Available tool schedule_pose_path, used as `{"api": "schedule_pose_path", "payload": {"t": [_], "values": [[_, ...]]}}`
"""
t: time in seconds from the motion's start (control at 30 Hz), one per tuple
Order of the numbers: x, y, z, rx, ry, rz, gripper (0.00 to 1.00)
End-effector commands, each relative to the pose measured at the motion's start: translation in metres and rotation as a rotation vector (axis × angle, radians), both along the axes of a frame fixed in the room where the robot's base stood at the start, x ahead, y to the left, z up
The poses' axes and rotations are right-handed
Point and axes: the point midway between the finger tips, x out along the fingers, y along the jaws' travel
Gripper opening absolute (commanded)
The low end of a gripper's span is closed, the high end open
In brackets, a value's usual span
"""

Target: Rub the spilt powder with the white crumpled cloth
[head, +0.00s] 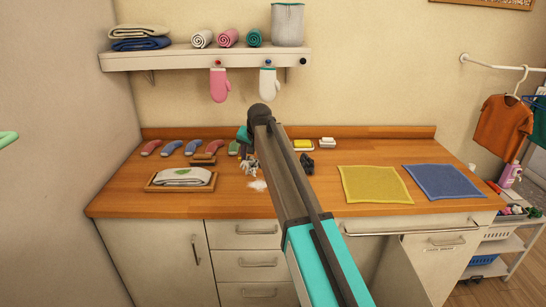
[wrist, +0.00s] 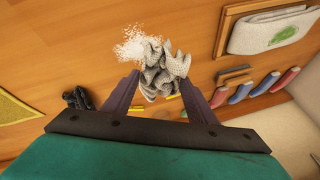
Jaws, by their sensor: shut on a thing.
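The white crumpled cloth (wrist: 168,68) is greyish white and knitted-looking. It is held between the two dark fingers of my gripper (wrist: 162,84), which is shut on it. In the head view the cloth (head: 249,168) shows beside my arm, which hides much of the gripper. The spilt powder (wrist: 131,47) is a white scattered patch on the wooden counter, at the upper left of the cloth in the wrist view. The cloth overlaps or touches its edge; I cannot tell which. In the head view the powder (head: 257,185) lies just in front of the cloth, partly behind my arm.
A wooden tray (head: 152,186) with a folded white cloth is at left. A black crumpled thing (head: 307,164) lies right of my arm. Yellow (head: 375,184) and blue (head: 443,181) cloths lie flat at right. Bare counter lies between.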

Motion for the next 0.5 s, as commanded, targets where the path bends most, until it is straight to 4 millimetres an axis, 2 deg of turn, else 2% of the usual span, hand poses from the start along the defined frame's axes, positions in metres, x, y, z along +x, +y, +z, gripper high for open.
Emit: {"api": "schedule_pose_path", "payload": {"t": [0.1,0.2,0.5], "values": [[-0.005,0.018,0.0,0.0,-0.001,0.021,0.34],[-0.007,0.024,0.001,0.0,0.0,0.028,0.34],[-0.007,0.025,0.0,0.0,-0.001,0.029,0.34]]}}
